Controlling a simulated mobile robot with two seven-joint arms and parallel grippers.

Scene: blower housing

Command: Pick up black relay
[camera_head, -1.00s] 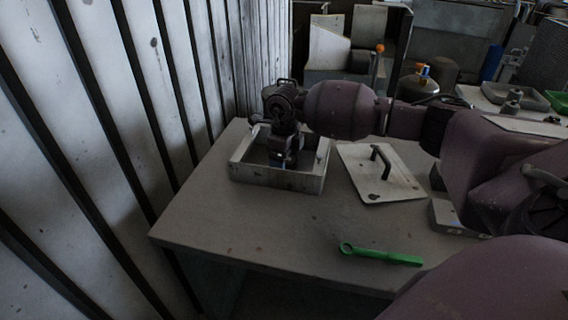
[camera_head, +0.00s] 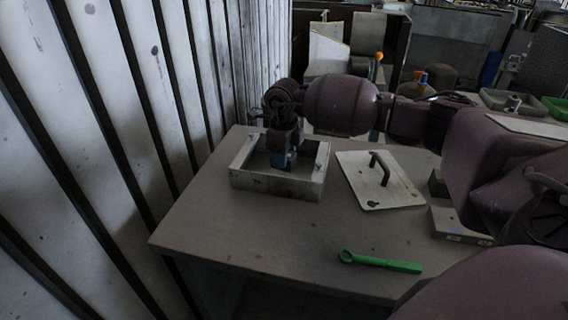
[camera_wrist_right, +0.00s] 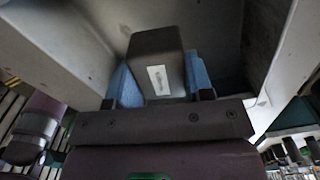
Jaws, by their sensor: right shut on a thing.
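The black relay (camera_wrist_right: 156,52) is a dark block with a pale label on its face. In the right wrist view it sits between the blue fingertips of my right gripper (camera_wrist_right: 158,82), which is shut on it. In the head view my right gripper (camera_head: 284,158) points down inside the open grey housing box (camera_head: 275,184). The relay is mostly hidden there by the gripper. I cannot tell whether the relay touches the box floor. My left gripper is not in view.
A flat cover plate with a black handle (camera_head: 380,190) lies right of the box. A green wrench (camera_head: 380,262) lies near the front edge of the table (camera_head: 230,225). A ribbed wall (camera_head: 150,120) stands close on the left. A grey block (camera_head: 457,222) sits at the right.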

